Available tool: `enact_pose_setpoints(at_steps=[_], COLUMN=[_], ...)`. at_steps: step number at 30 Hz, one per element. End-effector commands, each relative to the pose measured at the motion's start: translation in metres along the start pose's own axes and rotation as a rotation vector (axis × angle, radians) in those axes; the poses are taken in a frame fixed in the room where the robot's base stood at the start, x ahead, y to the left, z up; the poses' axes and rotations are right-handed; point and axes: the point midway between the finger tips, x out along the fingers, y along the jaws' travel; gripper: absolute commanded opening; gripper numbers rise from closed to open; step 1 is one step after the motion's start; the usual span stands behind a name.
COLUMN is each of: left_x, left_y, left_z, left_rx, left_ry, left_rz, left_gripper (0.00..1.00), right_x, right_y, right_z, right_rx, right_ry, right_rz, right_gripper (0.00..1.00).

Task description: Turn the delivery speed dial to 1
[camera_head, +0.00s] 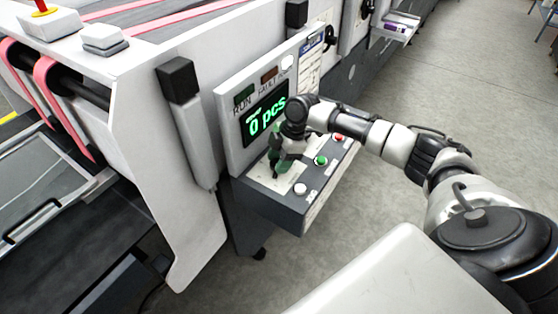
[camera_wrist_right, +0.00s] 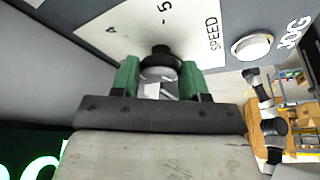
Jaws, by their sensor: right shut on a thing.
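The delivery speed dial is a dark knob (camera_wrist_right: 160,58) on a white scale plate (camera_wrist_right: 140,28) marked SPEED, with the numbers 4 and 5 legible in the right wrist view. My right gripper (camera_wrist_right: 158,78) has its green fingers on both sides of the knob and is shut on it. In the head view the right gripper (camera_head: 283,160) reaches down onto the sloped control panel (camera_head: 270,196), and the arm hides the dial there. The pointer's setting cannot be read. My left gripper is not in view.
A display (camera_head: 265,119) reading 0 pcs stands behind the panel. A white button (camera_head: 300,188), a green button (camera_head: 321,160) and a red button (camera_head: 338,137) sit close to the gripper. A grey post (camera_head: 187,125) stands to the left. Open floor (camera_head: 470,120) lies to the right.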

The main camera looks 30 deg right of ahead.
Motion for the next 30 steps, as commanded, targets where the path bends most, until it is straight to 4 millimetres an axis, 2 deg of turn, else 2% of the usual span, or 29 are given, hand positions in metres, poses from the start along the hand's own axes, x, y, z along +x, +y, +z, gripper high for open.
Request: enact_pose_setpoints(at_steps=[1,7,17,18,21,22,30], left_x=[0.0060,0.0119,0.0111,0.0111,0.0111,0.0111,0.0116], left_y=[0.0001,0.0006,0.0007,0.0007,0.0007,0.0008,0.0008], left_z=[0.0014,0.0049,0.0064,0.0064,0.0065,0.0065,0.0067], left_rx=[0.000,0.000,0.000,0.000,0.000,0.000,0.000], left_ry=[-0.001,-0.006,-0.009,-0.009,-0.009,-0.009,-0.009], left_rz=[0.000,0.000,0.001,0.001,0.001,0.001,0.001], left_gripper=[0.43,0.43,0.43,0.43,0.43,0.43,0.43], right_x=[0.0023,0.0008,-0.0006,-0.0006,-0.0006,-0.0005,-0.0010], right_y=[0.0015,0.0019,0.0015,0.0015,0.0015,0.0015,0.0015], right_z=[0.0006,0.0004,-0.0002,-0.0002,-0.0002,-0.0002,0.0000], right_rx=[-0.039,-0.159,-0.176,-0.176,-0.175,-0.175,-0.174], right_ry=[0.001,0.001,0.001,0.001,0.001,0.001,0.001], right_rz=[-0.013,-0.063,-0.071,-0.071,-0.070,-0.071,-0.070], right_gripper=[0.21,0.21,0.21,0.50,0.66,0.68,0.68])
